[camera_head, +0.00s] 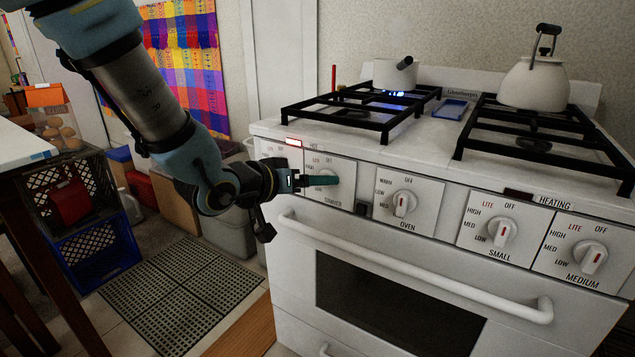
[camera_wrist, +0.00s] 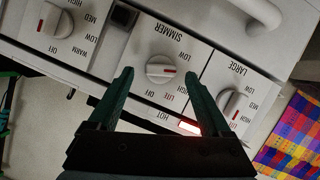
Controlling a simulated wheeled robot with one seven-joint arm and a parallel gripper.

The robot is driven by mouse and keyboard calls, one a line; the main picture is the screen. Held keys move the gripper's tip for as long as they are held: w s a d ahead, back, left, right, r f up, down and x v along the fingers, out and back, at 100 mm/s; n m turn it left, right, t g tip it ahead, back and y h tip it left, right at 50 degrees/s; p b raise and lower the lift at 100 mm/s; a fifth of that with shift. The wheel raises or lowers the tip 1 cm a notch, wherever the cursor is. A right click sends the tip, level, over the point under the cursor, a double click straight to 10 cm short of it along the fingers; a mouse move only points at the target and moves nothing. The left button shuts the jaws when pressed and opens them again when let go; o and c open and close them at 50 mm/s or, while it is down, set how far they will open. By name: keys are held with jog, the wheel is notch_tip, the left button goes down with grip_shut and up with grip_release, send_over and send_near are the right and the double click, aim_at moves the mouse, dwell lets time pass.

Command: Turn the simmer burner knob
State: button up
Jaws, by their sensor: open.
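The simmer burner knob (camera_wrist: 160,70) is a round white knob with a red mark, on a white panel lettered SIMMER, upside down in the wrist view. Its red mark lies on the right side of the knob in that view. My gripper (camera_wrist: 160,80) is open, with one dark green finger on each side of the knob; I cannot tell whether either finger touches it. In the head view my gripper (camera_head: 318,180) is at the front of the stove's left end, and its finger hides most of the simmer knob.
The oven knob (camera_head: 404,203) and the large burner knob (camera_wrist: 234,103) flank the simmer knob. The oven handle (camera_head: 410,266) juts out below. A pot (camera_head: 393,75) sits over a blue flame, and a kettle (camera_head: 534,84) stands at right. A red light (camera_head: 293,142) glows nearby.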

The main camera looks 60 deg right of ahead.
jog(key=shift+x, duration=0.95)
grip_shut()
